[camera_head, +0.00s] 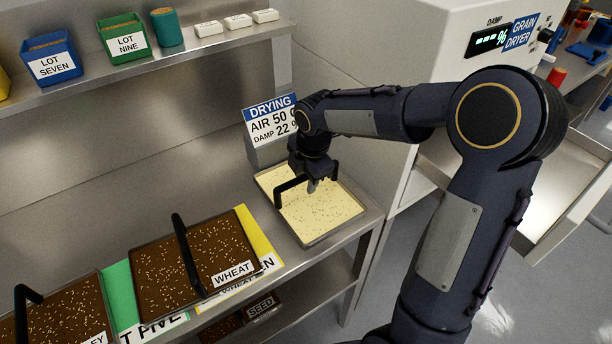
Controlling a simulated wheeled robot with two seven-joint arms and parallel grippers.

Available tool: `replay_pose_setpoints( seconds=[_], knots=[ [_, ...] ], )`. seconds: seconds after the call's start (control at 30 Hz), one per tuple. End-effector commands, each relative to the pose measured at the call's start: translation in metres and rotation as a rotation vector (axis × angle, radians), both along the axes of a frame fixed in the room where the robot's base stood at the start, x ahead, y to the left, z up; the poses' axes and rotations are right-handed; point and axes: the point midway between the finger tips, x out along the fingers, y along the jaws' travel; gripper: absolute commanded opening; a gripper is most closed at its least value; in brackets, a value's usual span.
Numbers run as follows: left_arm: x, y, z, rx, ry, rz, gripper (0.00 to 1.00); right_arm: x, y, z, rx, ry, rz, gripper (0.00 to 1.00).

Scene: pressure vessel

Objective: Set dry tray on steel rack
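A shallow metal tray of pale, speckled grain (328,211) sits on the right end of the steel bench (205,187), in front of a sign reading DRYING, AIR 50, DAMP 22. A black bar handle (287,186) rises over this tray. My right gripper (313,184) points down at the middle of that handle. One finger shows beside the bar; the other is hidden, so I cannot tell whether it grips. The tray appears level and resting on the bench. My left gripper is not in view. I cannot tell which steel surface is the rack.
A WHEAT tray (190,262) of brown soil and another soil tray (65,322) stand left, both with black handles. Above, a steel shelf (205,50) holds labelled boxes and white blocks. A grain dryer (455,30) stands right, above a pale tray-like surface (550,190).

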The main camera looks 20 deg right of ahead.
Motion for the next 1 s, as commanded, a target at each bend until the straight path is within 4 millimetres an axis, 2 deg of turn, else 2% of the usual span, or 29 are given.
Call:
replay_pose_setpoints(
  seconds=[0.27,0.7,0.93,1.0],
  knots=[
    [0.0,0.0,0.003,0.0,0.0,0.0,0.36,0.0,0.0,0.01,-0.001,-0.003,0.0,0.37],
    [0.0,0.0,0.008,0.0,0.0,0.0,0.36,-0.018,-0.002,0.096,0.001,-0.004,0.0,0.37],
    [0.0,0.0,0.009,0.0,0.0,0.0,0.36,-0.024,-0.003,0.119,0.003,-0.003,-0.009,0.37],
    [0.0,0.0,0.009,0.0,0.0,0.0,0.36,-0.033,-0.005,0.123,0.022,-0.009,-0.061,0.37]
  ],
)
